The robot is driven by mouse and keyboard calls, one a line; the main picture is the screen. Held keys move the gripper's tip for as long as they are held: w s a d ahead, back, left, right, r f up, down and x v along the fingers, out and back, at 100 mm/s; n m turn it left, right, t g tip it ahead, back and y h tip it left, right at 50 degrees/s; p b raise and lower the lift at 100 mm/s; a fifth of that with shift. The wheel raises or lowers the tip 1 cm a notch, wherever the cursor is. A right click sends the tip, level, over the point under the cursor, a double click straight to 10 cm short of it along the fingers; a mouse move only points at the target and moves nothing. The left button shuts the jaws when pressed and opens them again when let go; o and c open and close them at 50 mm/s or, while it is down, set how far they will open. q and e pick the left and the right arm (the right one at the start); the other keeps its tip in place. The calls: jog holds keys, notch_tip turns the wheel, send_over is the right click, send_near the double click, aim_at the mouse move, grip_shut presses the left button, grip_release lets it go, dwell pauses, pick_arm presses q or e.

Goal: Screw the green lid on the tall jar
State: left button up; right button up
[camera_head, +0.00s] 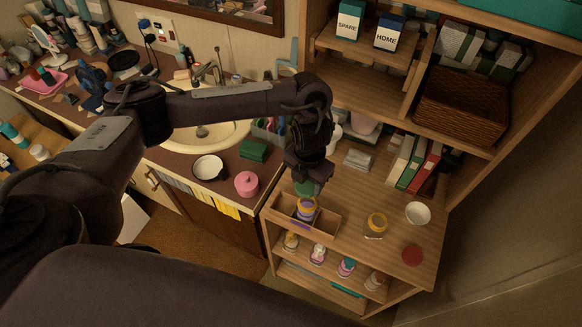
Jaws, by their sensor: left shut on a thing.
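My left gripper (307,182) reaches down from above over the wooden shelf unit. It is shut on the green lid (305,188), which is partly hidden by the fingers. Directly below the lid is a jar (306,209) with a yellow band and a purple part, standing in an open wooden tray (328,228). I cannot tell whether the lid touches this jar's top. Another jar with a yellow rim (376,224) stands to the right on the shelf top. Which jar is the taller is not clear from this steep view. My right gripper is not in view.
A white bowl (418,213) and a red disc (412,254) lie to the right on the wooden top. Several bottles stand on the lower shelf. Binders (415,165) and a wicker basket (461,105) are behind. A pink pot (247,184) sits on the counter at left.

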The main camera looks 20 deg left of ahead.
aim_at(307, 203)
pick_arm(q)
jog(key=shift+s+d+r, duration=0.2)
jog(key=shift+s+d, duration=0.05)
jog(key=shift+d, duration=0.15)
jog(key=shift+w+f, duration=0.2)
jog(key=shift+s+f+b, duration=0.15)
jog(key=shift+f+b, duration=0.2)
jog(key=shift+f, duration=0.05)
jog(key=shift+f+b, duration=0.55)
notch_tip(307, 203, down, 3)
jog(key=shift+r+b, duration=0.1)
jog(key=shift+b, duration=1.1)
jog(key=shift+f+b, duration=0.55)
jog(key=shift+b, duration=0.05)
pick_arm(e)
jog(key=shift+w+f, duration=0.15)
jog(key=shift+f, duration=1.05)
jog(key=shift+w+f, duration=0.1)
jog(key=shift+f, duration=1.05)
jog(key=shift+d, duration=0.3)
pick_arm(q)
jog(key=shift+f, duration=0.1)
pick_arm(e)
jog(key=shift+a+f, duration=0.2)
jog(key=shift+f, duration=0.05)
